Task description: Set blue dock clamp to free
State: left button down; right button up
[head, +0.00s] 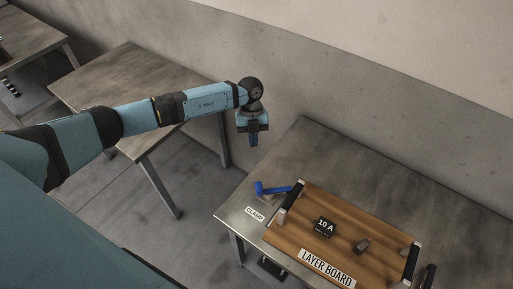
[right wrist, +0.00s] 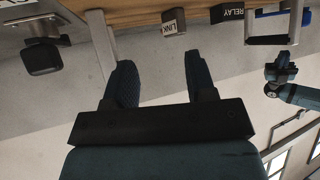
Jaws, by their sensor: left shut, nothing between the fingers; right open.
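The blue dock clamp (head: 272,188) is a bent blue lever on the table's left part, above the CLAMP label (head: 254,214). Its long arm points right, with its end close to the layer board's left handle; I cannot tell whether they touch. My left gripper (head: 253,143) is shut and empty, pointing down, above and behind the clamp and apart from it. It also shows at the right of the right wrist view (right wrist: 281,68). My right gripper (right wrist: 160,72) is open, with nothing between its fingers.
The wooden layer board (head: 300,248) lies on the grey table (head: 300,140) with upright end handles. It carries a black 10 A block (head: 324,228) and a smaller dark block (head: 362,246). A wall stands behind; another table (head: 120,85) is at left.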

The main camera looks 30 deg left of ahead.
pick_arm(q)
jog(key=b+x, duration=0.4)
jog(key=x, duration=0.5)
jog(key=shift+f+b, duration=0.3)
pick_arm(e)
jog(key=f, duration=0.3)
jog(key=a+f, duration=0.1)
jog(key=f, duration=0.1)
pick_arm(q)
jog(key=shift+s+d+r+p, duration=0.3)
jog(key=shift+s+d+p, duration=0.1)
jog(key=shift+s+p, duration=0.15)
jog(key=shift+s+d+r+p, duration=0.25)
jog(key=shift+s+d+p, duration=0.15)
jog(key=shift+p, duration=0.2)
pick_arm(e)
notch_tip(320, 180, up, 2)
jog(key=shift+w+r, duration=0.15)
jog(key=shift+r, duration=0.1)
pick_arm(q)
jog(key=shift+s+d, duration=0.3)
jog(key=shift+s, duration=0.2)
pick_arm(e)
jog(key=shift+d+r, duration=0.15)
jog(key=shift+r, duration=0.15)
pick_arm(q)
jog(key=shift+f, duration=0.1)
pick_arm(e)
jog(key=shift+d+f, duration=0.2)
jog(key=shift+f, duration=0.2)
